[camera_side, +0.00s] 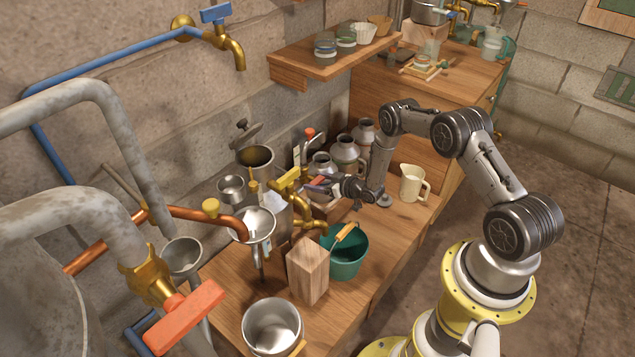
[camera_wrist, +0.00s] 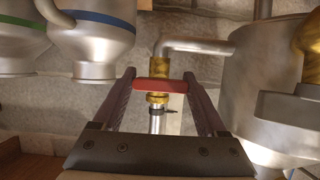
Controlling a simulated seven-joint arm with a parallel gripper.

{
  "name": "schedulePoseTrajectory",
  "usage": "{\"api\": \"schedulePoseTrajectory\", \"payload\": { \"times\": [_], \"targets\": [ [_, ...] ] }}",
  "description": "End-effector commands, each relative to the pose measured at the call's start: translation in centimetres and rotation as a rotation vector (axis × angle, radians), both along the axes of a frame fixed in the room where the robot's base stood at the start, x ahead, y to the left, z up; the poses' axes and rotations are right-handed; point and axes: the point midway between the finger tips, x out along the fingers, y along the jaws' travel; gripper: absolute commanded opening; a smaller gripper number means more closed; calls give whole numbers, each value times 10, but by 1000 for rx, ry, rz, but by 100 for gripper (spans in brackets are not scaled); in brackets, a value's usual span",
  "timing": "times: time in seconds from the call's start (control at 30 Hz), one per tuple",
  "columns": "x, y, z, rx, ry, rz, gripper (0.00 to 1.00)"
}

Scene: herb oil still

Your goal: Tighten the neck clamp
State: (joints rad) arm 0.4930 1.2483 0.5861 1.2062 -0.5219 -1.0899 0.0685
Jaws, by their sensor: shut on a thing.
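A brass clamp (camera_side: 150,277) with a large red lever (camera_side: 185,317) sits around the neck where the thick grey pipe meets the vessel, at the lower left of the side view. My gripper (camera_side: 325,184) is far from it, over the back of the bench beside the brass tap. In the wrist view my gripper (camera_wrist: 160,82) is shut on a red bar-shaped handle (camera_wrist: 164,85). The bar spans between the fingertips. A brass collar (camera_wrist: 157,99) and a steel stem lie just below it. I cannot tell whether they belong to the handle.
Metal cans (camera_side: 345,152) stand behind my gripper. A green bucket (camera_side: 348,262), wooden block (camera_side: 309,272), funnel (camera_side: 252,223) and steel pot (camera_side: 272,327) crowd the bench front. A cream jug (camera_side: 413,183) stands right. The thick grey pipe (camera_side: 70,217) blocks the left.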

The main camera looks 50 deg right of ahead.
Motion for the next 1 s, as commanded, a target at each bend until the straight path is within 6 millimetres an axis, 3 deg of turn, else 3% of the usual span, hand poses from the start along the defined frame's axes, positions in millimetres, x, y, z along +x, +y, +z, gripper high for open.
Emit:
{"api": "schedulePoseTrajectory", "payload": {
  "times": [0.53, 0.57, 0.6, 0.7, 1.0],
  "targets": [
    [-1, 0, -1, 35, 2, -2, 19],
    [-1, 0, -1, 34, 2, -2, 79],
    [-1, 0, -1, 34, 2, -2, 86],
    [-1, 0, -1, 33, 1, -2, 100],
    [-4, 0, 1, 32, 1, -1, 100]
  ]
}}
